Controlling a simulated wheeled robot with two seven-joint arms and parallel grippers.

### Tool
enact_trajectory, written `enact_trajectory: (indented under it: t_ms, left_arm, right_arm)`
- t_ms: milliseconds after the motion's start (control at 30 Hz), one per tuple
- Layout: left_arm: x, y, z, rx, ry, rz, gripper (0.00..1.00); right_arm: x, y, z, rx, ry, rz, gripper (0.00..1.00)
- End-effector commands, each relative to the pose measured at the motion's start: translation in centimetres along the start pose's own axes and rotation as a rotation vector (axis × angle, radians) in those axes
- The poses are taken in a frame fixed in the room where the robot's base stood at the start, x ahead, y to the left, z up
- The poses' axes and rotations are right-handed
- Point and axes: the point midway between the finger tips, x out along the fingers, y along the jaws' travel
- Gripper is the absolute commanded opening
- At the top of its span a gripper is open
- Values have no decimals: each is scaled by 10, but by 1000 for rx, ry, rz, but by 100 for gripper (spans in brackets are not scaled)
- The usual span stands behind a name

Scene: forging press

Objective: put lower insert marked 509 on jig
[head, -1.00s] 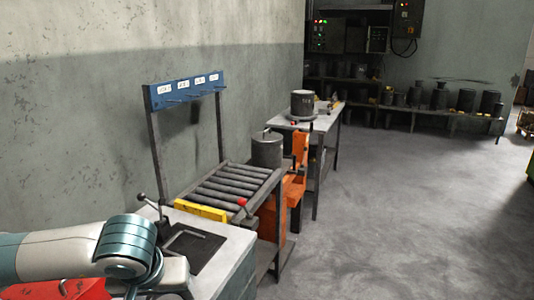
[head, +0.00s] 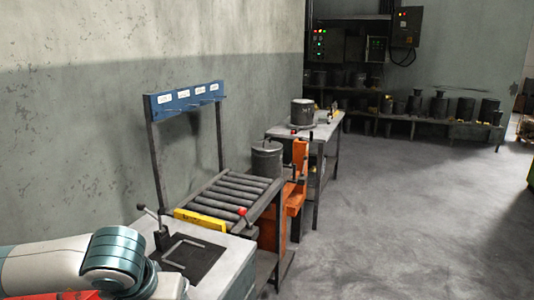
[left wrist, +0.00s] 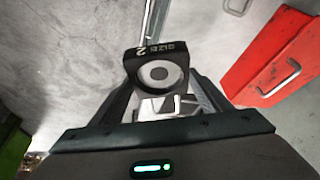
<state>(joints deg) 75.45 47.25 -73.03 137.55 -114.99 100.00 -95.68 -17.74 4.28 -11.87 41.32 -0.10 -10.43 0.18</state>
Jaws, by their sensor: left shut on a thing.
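My left gripper (left wrist: 160,92) is shut on a dark block (left wrist: 134,66) in the left wrist view. The block has a pale round face with a dark centre and pale lettering along its upper edge. The lettering looks upside down; I cannot read 509 on it. In the head view only my left arm shows at the lower left; its gripper and the block are hidden. A grey bench (head: 236,262) beside it carries a dark square plate (head: 205,262) with a light angled bracket. I cannot tell whether this is the jig. My right gripper is not in view.
A roller table (head: 232,195) with a yellow end block (head: 199,219) stands behind the bench. A blue labelled rack (head: 187,98) rises beside it. A dark cylinder (head: 267,160) and an orange stand (head: 297,185) are beyond. A red box (left wrist: 270,65) is close by. Floor at right is clear.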

Motion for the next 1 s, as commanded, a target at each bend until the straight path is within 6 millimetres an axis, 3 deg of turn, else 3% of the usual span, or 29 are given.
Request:
enact_trajectory:
  t_ms: [433,1000]
  left_arm:
    - [35,1,-35,-2,6,2,8]
    - [37,0,-36,-1,6,2,8]
  right_arm:
    - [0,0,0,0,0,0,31]
    - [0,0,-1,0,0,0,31]
